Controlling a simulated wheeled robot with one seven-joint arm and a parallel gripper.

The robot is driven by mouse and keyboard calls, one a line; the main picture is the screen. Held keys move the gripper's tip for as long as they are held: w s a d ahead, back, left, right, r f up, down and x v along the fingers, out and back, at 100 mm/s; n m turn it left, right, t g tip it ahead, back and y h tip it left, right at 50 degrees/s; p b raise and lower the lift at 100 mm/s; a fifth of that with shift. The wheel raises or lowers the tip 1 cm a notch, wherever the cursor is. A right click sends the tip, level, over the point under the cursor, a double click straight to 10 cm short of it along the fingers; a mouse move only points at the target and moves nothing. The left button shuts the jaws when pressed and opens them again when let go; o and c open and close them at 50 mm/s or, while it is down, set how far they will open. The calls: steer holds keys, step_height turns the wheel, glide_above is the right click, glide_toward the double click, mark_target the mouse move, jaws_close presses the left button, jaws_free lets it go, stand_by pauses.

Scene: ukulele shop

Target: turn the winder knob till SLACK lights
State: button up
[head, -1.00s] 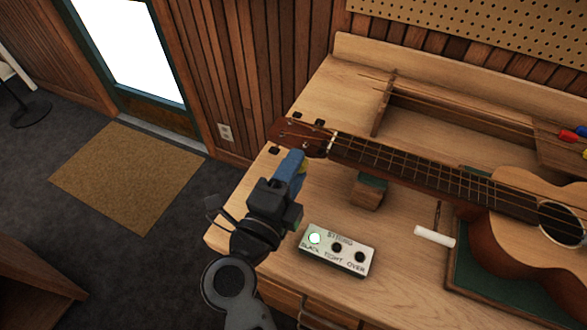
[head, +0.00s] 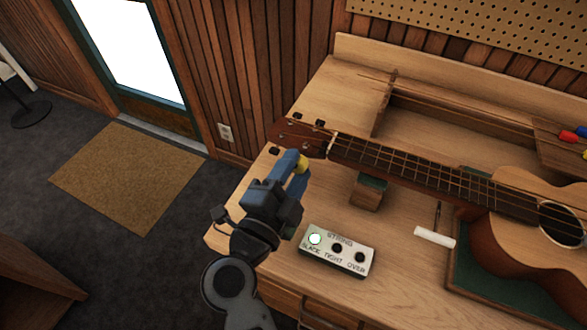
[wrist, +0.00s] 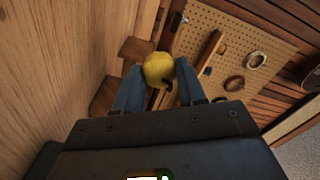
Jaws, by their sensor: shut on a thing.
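The yellow winder knob (head: 301,165) is at the ukulele's headstock (head: 298,138), partly hidden by my gripper (head: 294,163). In the wrist view, the blue fingers of my gripper (wrist: 160,80) are shut on the yellow knob (wrist: 158,69), one on each side. The white STRING box (head: 338,250) stands on the bench with three lamps marked SLACK, TIGHT and OVER. The SLACK lamp (head: 315,239) is bright, while the TIGHT lamp (head: 337,248) and OVER lamp (head: 359,257) are dark. The winder's link to the tuning peg is hidden.
The ukulele (head: 515,205) lies across the bench, its neck on a small block (head: 369,191). A white cylinder (head: 435,238) lies in front of it. The bench's left end (head: 325,100) has bare room. A door mat (head: 125,178) lies on the floor.

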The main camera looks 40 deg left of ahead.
steer(key=o, duration=0.8)
steer(key=shift+b+v, duration=0.5)
steer(key=shift+v, duration=3.45)
steer(key=shift+t+h, duration=0.8)
steer(key=shift+t, duration=0.1)
steer(key=d, duration=1.3)
steer(key=shift+w+d+f, duration=0.15)
steer(key=shift+w, duration=0.2)
steer(key=s+d+r+n+g, duration=0.1)
steer(key=s+d+n, duration=0.2)
steer(key=s+d, duration=0.3)
steer(key=s+d+r+n+g+h, duration=0.1)
steer(key=s+d+n+g, duration=0.1)
steer(key=s+d, duration=0.5)
steer(key=s+d+r+n+g+h, duration=0.1)
steer(key=s+d+n, duration=0.3)
steer(key=d, duration=1)
steer(key=shift+s+d+n+g, duration=0.2)
steer(key=shift+s+n+g, duration=0.1)
steer(key=shift+s, duration=1.1)
